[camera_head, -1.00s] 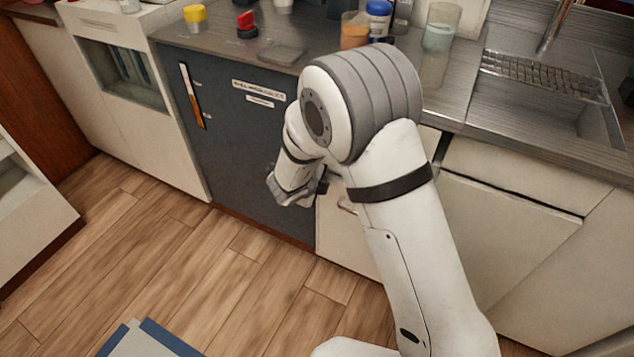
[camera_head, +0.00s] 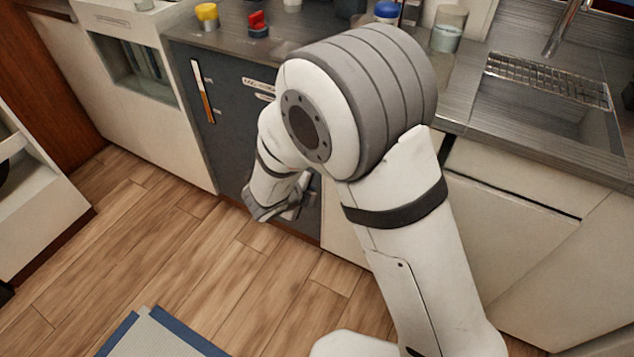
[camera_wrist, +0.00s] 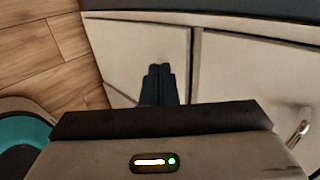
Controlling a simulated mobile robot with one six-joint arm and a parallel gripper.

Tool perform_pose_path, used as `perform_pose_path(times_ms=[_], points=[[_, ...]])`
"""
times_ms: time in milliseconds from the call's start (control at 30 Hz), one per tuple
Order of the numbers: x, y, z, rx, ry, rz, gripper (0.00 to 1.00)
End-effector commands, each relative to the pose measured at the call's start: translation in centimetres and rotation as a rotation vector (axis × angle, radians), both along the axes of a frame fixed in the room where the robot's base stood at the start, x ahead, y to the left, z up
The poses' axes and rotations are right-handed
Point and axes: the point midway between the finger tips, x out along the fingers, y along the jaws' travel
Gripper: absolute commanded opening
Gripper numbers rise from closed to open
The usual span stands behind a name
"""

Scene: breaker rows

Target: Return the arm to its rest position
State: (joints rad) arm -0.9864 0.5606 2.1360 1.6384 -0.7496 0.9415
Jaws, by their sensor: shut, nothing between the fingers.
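My white and grey arm bends in the middle of the head view, with its elbow raised in front of the counter. My gripper's fingers are hidden behind the arm in that view; only part of the wrist shows low in front of the dark cabinet door (camera_head: 228,150). In the wrist view, my gripper (camera_wrist: 160,70) shows as two dark fingers side by side, shut with nothing between them. They are in front of pale cabinet fronts (camera_wrist: 240,70) and appear apart from them.
A grey counter (camera_head: 220,40) holds a yellow-topped jar (camera_head: 207,16), a red item (camera_head: 257,24) and a glass beaker (camera_head: 448,28). The sink (camera_head: 540,110) is at right. A metal handle (camera_wrist: 300,127) shows at right in the wrist view. Wooden floor (camera_head: 140,240) lies open at left.

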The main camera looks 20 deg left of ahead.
Motion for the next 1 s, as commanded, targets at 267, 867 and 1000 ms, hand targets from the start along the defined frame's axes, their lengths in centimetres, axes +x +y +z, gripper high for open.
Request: perform_pose_path(times_ms=[267, 867, 1000], points=[[-1.3, 0.2, 1.2, 0.0, 0.001, -0.001, 0.0], [3.9, -6.2, 22.8, -0.055, 0.026, 0.705, 0.0], [1.7, -11.6, 29.2, -0.21, 0.055, 0.98, 0.0]])
